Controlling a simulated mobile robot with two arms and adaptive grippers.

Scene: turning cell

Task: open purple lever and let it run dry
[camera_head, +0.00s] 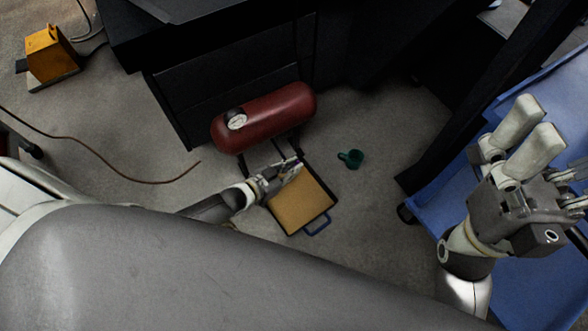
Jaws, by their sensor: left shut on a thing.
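A red tank (263,117) with a round white gauge (236,121) lies on its side low over the floor, in front of a dark cabinet. A small purple bit (299,161), which looks like the lever, shows at the tips of my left gripper (287,170). My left gripper is shut on it, just below the tank, and its fingers hide most of the lever. A flat tray (301,203) with a tan inside lies beneath, partly covered by the gripper. I cannot make out any liquid. My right gripper (532,135) is open and empty at the right.
A blue cart surface (431,204) is under my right arm. A reddish-brown hose (115,175) runs across the floor at left. A yellow box-like device (50,55) stands at upper left.

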